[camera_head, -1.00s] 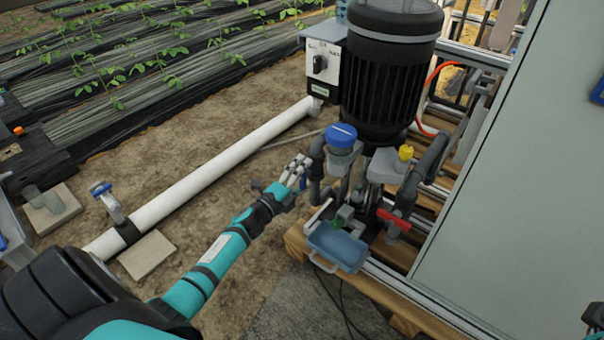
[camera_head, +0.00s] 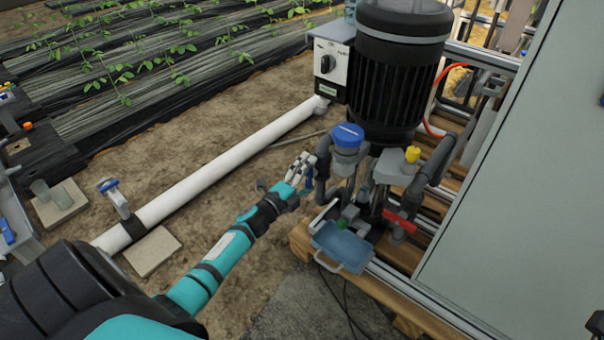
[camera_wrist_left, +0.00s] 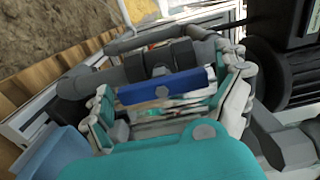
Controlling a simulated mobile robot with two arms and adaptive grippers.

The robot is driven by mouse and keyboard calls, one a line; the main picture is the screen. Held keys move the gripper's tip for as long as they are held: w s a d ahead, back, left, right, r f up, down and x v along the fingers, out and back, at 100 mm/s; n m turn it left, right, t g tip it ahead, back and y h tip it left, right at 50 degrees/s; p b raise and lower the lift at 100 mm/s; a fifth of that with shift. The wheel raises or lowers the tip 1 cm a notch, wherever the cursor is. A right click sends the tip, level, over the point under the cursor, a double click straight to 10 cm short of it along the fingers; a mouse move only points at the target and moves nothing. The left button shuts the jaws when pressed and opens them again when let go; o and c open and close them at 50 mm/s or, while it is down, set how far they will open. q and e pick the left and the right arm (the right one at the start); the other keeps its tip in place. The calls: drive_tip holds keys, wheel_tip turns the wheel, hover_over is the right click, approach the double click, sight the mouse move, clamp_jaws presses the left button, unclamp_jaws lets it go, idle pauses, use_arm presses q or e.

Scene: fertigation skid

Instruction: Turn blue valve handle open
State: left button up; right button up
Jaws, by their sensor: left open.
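The blue valve handle (camera_wrist_left: 165,90) is a flat blue bar with a bolt in its middle. In the left wrist view it lies between the spread fingers of my left gripper (camera_wrist_left: 170,98), in front of a grey pipe. In the head view, only a small blue piece of the handle (camera_head: 309,178) shows beside the fingertips. There, my left gripper (camera_head: 300,168) reaches in from the left at the grey piping of the pump skid. It is open, with the handle between its fingers; I cannot tell whether they touch it. My right gripper is not in view.
A blue-capped filter (camera_head: 347,158) and a black pump (camera_head: 393,90) stand right of the gripper. A red valve handle (camera_head: 400,221) and a blue-grey tray (camera_head: 342,246) are nearby. A grey cabinet (camera_head: 520,200) closes off the right. Open soil lies left.

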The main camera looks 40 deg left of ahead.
use_arm(q)
drive_tip(key=s, duration=1.2)
drive_tip(key=shift+a, duration=0.45)
